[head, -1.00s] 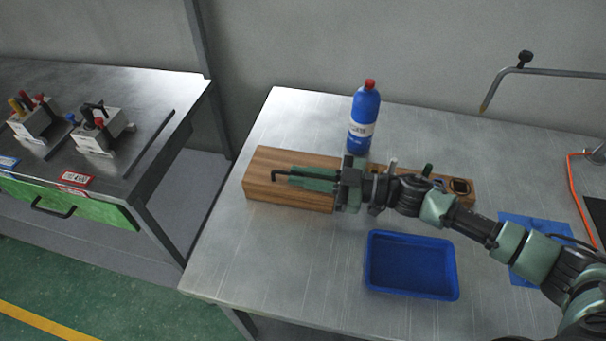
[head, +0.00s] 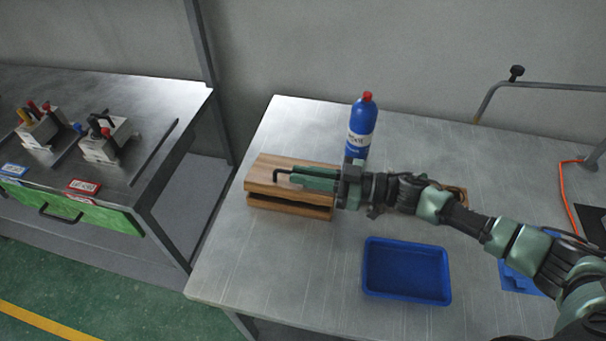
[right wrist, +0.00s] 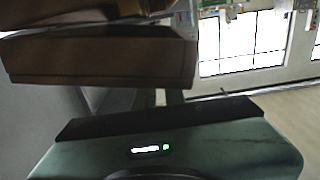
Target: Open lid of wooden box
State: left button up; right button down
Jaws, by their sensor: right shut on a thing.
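The wooden box (head: 290,208) stands on the metal table, left of its middle. Its lid (head: 262,183) is partly raised at the front, and a dark gap shows between lid and base. My right gripper (head: 298,180) reaches across from the right and is shut on the black lid handle (head: 277,174). The arm hides part of the box's right side. In the right wrist view, a dark brown wooden part (right wrist: 100,62) fills the upper left, above the gripper's green housing. My left gripper is not in view.
A blue bottle with a red cap (head: 362,125) stands close behind the box. An empty blue tray (head: 447,270) lies in front of my right arm. Left of it, the table is clear. A second bench (head: 75,85) with metal fixtures stands at left.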

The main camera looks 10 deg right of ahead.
jog(key=shift+w+d+r+m+p, duration=0.2)
jog(key=shift+w+r+m+p, duration=0.2)
jog(key=shift+r, duration=0.1)
jog(key=shift+w+d+r+m+p, duration=0.15)
jog(key=shift+w+r+m+p, duration=0.15)
jog(key=shift+r+p, duration=0.15)
jog(key=shift+w+d+r+m+p, duration=0.25)
jog(key=shift+w+m+p, duration=0.25)
jog(key=shift+m, duration=0.2)
jog(key=shift+w+r, duration=0.1)
jog(key=shift+w, duration=0.1)
jog(key=shift+w+d+r, duration=0.2)
jog(key=shift+w+d, duration=0.05)
jog(key=shift+w, duration=0.25)
jog(key=shift+m, duration=0.3)
jog(key=c, duration=1.5)
grip_release()
jog(key=shift+f, duration=0.1)
